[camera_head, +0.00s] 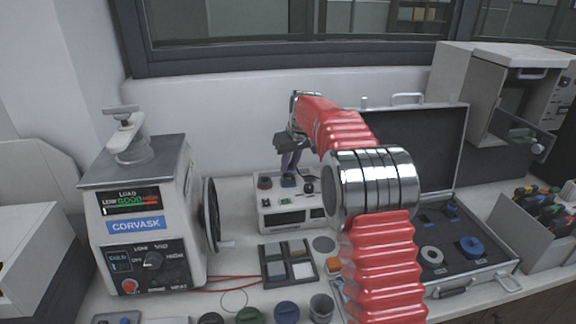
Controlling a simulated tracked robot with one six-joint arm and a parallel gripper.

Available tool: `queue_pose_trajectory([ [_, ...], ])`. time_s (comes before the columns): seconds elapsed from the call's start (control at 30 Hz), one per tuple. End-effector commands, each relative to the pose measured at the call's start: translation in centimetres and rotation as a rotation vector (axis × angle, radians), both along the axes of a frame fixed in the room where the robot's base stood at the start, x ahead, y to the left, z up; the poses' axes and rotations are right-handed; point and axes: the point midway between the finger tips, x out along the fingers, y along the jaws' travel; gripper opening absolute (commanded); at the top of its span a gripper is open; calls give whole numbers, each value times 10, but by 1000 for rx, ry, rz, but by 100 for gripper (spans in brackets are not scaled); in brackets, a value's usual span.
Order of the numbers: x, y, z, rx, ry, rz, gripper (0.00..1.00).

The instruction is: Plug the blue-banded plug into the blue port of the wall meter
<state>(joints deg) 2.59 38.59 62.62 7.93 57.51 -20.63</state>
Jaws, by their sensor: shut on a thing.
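The white meter (283,217) stands on the bench against the wall, with a row of coloured ports on top: a red one (264,183) at left, a blue spot (288,181) in the middle and a dark piece (308,187) at right. My gripper (289,166) reaches down from above, its fingers right over the blue spot. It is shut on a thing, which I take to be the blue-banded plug. The fingers hide most of it. I cannot tell whether the blue is the plug's band or the port, nor whether the plug is seated.
A divided tray (263,270) and several round pieces lie in front. An open case (478,282) is at right, beyond my red arm. A bin of coloured items (558,238) stands far right.

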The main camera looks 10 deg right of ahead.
Motion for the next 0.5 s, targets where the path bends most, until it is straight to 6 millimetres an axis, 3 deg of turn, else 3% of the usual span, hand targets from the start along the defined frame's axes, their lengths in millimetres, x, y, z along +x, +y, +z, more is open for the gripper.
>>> queue_pose_trajectory([
  [0.5,0,0,-5,0,0,0,0],
])
